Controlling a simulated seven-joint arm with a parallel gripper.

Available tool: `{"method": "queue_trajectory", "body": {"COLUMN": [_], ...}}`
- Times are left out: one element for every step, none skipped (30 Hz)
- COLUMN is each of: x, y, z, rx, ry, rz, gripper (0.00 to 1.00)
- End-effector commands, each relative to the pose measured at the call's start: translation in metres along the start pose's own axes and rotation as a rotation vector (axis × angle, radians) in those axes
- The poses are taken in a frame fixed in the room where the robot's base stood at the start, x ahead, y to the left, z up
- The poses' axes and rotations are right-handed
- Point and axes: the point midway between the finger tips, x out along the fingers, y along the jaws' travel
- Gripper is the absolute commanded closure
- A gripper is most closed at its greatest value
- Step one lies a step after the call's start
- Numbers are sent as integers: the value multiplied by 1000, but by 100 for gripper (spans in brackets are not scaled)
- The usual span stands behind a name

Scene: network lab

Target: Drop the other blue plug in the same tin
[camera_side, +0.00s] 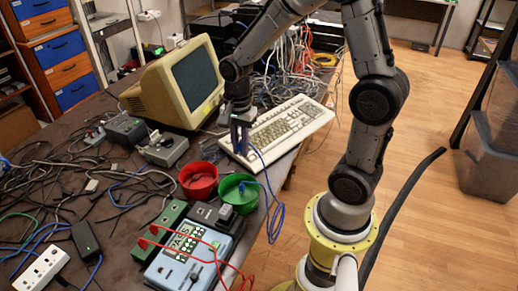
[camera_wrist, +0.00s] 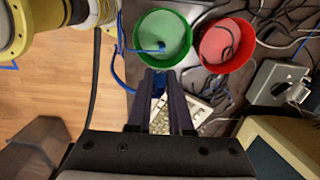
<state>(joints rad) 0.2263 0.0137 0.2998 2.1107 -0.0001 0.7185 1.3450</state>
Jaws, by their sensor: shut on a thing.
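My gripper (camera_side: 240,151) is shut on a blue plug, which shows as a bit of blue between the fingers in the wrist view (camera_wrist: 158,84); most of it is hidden. A blue cable runs from near the fingers past the green tin and over the table edge. The gripper is above the table, over the keyboard's near-left end, behind the green tin (camera_side: 229,204). In the wrist view the green tin (camera_wrist: 140,55) is just beyond the fingertips, with another blue plug (camera_wrist: 161,46) inside. The red tin (camera_side: 199,193) stands beside it, holding a dark cable (camera_wrist: 229,50).
A keyboard (camera_side: 290,124) and a beige monitor (camera_side: 180,85) stand behind the tins. A blue tester (camera_side: 180,270) with red leads and a green box (camera_side: 165,222) are in front. Tangled cables cover the left of the table. The table edge is close right of the green tin.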

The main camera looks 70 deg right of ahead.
Motion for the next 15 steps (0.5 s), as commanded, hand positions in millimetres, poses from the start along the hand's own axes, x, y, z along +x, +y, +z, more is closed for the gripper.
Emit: {"method": "queue_trajectory", "body": {"x": [6,9,12,16,18,21,23,26,29,32,35,40,43,47,51], "y": [-4,-5,-7,-6,-5,-5,-4,-4,-4,-4,-4,-4,-4,-4,-4], "z": [-1,-1,-2,-1,-1,-1,-1,-1,-1,-1,-1,-1,-1,-1,-1], "rx": [0,0,0,0,0,0,0,0,0,0,0,0,0,0,0], "ry": [-1,-1,0,-1,-1,0,-1,-1,0,-1,-1,-1,-1,-1,-1], "rz": [3,3,2,3,3,2,3,3,2,3,4,3,4,3,4], "gripper": [100,100,100,100,100,100,100,100,100,100,100,100,100,100,100]}}
